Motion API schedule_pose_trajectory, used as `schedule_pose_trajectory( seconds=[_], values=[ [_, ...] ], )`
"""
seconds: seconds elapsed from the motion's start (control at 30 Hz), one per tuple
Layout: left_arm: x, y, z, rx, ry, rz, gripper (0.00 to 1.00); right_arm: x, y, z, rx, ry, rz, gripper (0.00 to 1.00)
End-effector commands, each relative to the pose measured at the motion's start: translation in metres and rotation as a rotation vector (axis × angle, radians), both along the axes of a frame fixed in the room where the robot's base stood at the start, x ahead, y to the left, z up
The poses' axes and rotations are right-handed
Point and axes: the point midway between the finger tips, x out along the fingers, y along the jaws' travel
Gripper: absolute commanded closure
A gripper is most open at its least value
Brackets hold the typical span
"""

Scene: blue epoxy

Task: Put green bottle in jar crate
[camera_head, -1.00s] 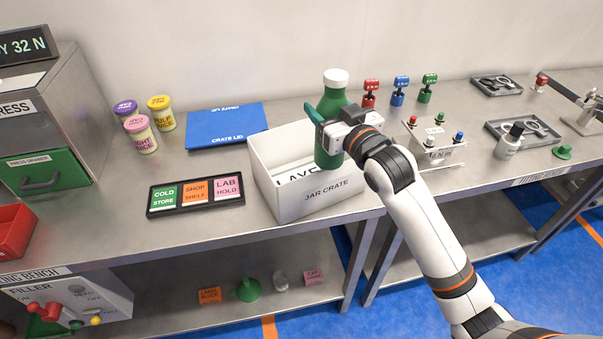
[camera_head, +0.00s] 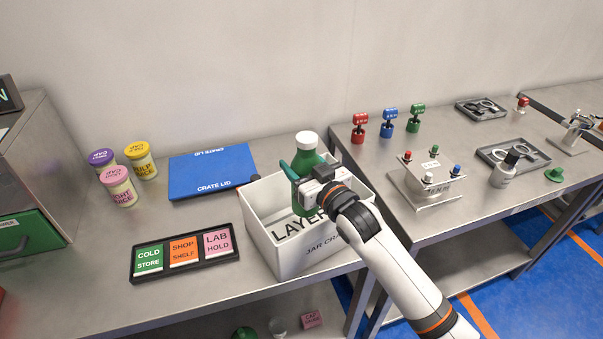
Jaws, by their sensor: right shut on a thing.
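The green bottle (camera_head: 307,159) with a white cap is upright in my right gripper (camera_head: 303,184). The gripper is shut around its middle. The jar crate (camera_head: 271,247) is a white open box on the bench, with a "LAYER" label inside. The bottle is over the crate's opening, and its lower part shows against the crate's inside. Part of the bottle is hidden by the gripper, and I cannot tell whether its base touches the crate floor. My left gripper is not in view.
A blue crate lid (camera_head: 213,172) lies behind left of the crate. A label tray (camera_head: 185,252) lies left of it. Several lidded jars (camera_head: 140,160) stand at the back left. A metal fixture with colored knobs (camera_head: 428,180) stands to the right. Clear bench lies at the front left.

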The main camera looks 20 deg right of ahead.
Motion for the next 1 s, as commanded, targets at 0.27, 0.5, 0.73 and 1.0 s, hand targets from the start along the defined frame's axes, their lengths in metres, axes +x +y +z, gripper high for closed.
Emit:
schedule_pose_trajectory(
  seconds=[0.27,0.5,0.73,1.0],
  values=[
    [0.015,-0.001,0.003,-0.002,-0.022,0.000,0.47,0.000,0.000,-0.024,0.000,-0.004,0.000,0.79],
    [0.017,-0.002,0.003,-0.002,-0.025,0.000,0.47,0.000,0.000,-0.025,0.001,-0.004,0.001,0.79],
    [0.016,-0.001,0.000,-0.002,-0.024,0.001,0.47,0.000,0.000,-0.032,0.001,-0.004,0.000,0.79],
    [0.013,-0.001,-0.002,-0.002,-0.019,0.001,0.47,0.000,0.000,-0.037,0.000,0.000,0.000,0.41]
  ],
)
